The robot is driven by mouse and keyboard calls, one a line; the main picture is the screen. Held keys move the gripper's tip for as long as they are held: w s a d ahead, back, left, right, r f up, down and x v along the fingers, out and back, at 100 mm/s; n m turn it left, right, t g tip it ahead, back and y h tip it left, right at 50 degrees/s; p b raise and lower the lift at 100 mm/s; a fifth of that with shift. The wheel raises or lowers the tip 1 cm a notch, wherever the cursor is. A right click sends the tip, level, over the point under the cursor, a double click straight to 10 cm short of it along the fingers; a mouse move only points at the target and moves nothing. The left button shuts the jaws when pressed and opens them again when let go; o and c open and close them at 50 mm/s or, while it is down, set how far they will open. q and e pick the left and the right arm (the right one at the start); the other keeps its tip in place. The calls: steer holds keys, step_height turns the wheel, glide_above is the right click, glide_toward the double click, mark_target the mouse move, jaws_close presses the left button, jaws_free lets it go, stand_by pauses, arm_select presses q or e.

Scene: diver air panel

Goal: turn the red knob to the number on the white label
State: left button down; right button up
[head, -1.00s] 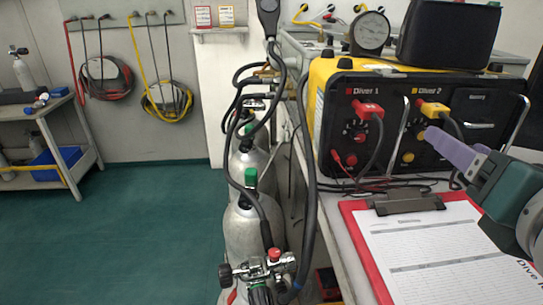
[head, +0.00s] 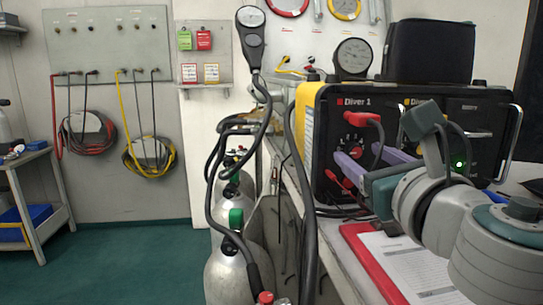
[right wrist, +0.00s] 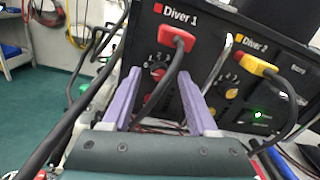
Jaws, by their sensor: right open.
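The red knob (right wrist: 157,73) is on the Diver 1 side of the black air panel (head: 325,125), below a red plug (head: 365,119). In the head view it is small and close to my gripper's fingers, so its pointer cannot be read. My right gripper (right wrist: 158,76) is open, with its two purple fingers pointing at the panel, one on each side of the knob in the right wrist view. I cannot tell whether they touch it. White cards (head: 190,73) hang on the back wall; their print is too small to read. My left gripper is not in view.
A yellow plug (right wrist: 256,67) and its cable sit on the Diver 2 side, right of my gripper. A red clipboard (head: 372,262) lies on the bench below my arm. A black hose with a gauge (head: 250,17) and gas cylinders (head: 238,270) stand left of the panel.

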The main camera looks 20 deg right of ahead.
steer(key=shift+w+d, duration=0.1)
steer(key=shift+w, duration=0.35)
steer(key=shift+c, duration=0.4)
jaws_close()
